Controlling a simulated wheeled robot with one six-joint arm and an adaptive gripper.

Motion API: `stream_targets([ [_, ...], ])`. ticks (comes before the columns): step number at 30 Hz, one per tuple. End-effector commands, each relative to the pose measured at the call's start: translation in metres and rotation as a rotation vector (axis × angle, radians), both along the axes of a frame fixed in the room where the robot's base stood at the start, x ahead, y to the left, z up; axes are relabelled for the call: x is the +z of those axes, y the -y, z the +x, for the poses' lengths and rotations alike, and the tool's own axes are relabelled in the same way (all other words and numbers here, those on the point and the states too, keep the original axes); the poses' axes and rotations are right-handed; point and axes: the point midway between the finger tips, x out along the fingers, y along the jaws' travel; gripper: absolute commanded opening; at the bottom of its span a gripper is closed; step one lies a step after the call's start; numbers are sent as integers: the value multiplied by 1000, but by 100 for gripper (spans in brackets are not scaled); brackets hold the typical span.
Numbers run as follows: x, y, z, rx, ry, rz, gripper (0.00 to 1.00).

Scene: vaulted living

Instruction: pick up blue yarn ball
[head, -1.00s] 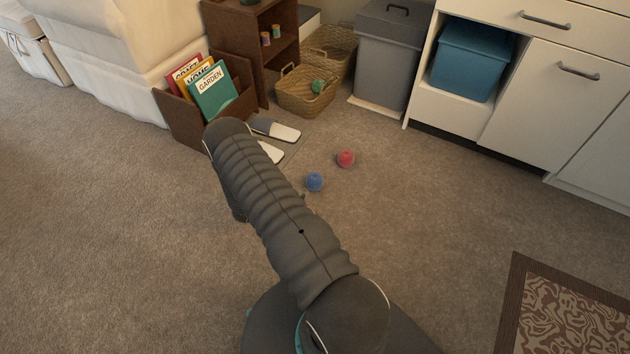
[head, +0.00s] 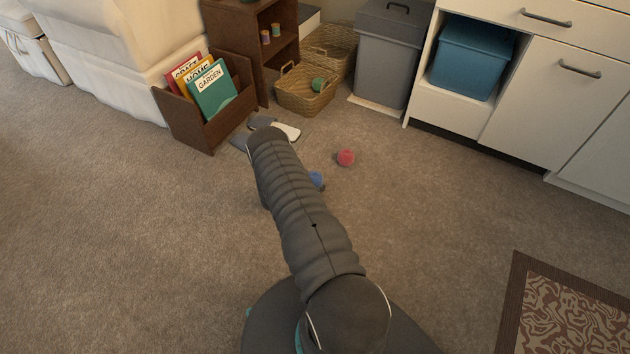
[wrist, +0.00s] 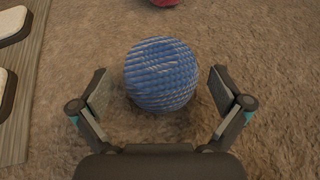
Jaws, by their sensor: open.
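The blue yarn ball (wrist: 161,74) lies on the carpet. In the wrist view it sits centred between and slightly beyond the two fingers of my gripper (wrist: 160,92). The gripper is open and empty, with a finger on each side and a gap to the ball on both sides. In the head view the blue yarn ball (head: 316,179) is partly hidden behind my arm, and my gripper is hidden there.
A red yarn ball (head: 345,157) lies just beyond the blue one. Slippers (head: 287,130) on a mat lie to the left, near a book holder (head: 215,118). A wicker basket (head: 304,98) with a green ball stands behind.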

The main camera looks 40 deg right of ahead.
Motion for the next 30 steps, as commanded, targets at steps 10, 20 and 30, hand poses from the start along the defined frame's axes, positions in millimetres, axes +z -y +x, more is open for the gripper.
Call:
stream_targets([
  [10,-5,14,2,1,1,0,100],
  [20,-5,14,2,1,1,0,37],
  [30,-3,14,2,0,2,0,36],
])
